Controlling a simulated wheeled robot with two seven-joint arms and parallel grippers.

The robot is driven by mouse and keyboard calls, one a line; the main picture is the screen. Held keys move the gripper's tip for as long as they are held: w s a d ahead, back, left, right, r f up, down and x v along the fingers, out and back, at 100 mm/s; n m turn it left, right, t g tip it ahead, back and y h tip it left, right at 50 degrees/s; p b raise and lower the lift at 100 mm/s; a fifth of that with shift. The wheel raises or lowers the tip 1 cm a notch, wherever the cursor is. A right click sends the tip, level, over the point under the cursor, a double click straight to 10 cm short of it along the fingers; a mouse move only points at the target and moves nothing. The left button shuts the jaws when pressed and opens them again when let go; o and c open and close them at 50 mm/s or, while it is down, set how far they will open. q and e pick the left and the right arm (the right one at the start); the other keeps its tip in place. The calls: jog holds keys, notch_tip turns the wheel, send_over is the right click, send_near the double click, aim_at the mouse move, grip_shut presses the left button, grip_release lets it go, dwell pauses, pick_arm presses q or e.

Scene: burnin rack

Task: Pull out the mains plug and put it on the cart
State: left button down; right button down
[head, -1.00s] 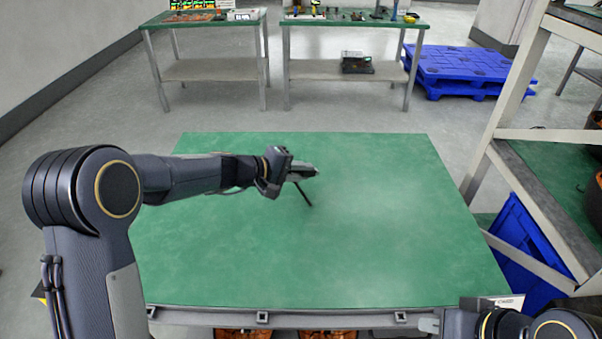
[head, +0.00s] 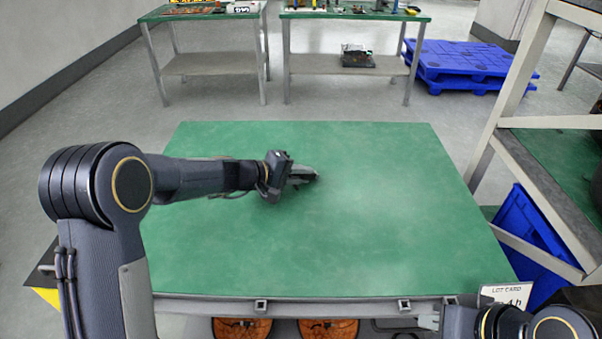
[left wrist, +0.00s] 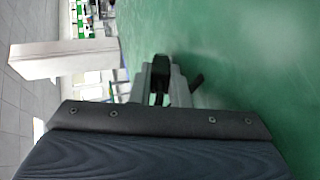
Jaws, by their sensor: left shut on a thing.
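The cart's green top (head: 380,230) fills the middle of the head view. My left gripper (head: 304,175) is low over its middle, fingers pointing right. In the left wrist view my left gripper (left wrist: 158,78) is shut on the black mains plug (left wrist: 160,88), with a dark part (left wrist: 195,82) sticking out to the right. The fingers mostly hide the plug in the head view. I cannot tell whether it touches the green top. My right gripper (head: 430,322) is at the bottom right by the cart's near edge, partly seen; its opening is unclear.
The green top is otherwise clear. A lot card (head: 507,294) stands at its near right corner. A rack with a shelf (head: 545,190) and a blue crate (head: 527,235) stand to the right. Two tables and a blue pallet (head: 470,62) are farther back.

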pick_arm(q)
jog(key=c, duration=1.3)
grip_release()
jog(key=shift+c, duration=0.2)
jog(key=shift+o, duration=0.2)
jog(key=shift+f, duration=0.1)
jog(key=shift+s+f, duration=0.15)
jog(key=shift+f, duration=0.05)
jog(key=v, duration=0.7)
jog(key=shift+w+r, duration=0.25)
jog(key=shift+r, duration=0.05)
jog(key=shift+s+a+r, duration=0.3)
jog(key=shift+r, duration=0.1)
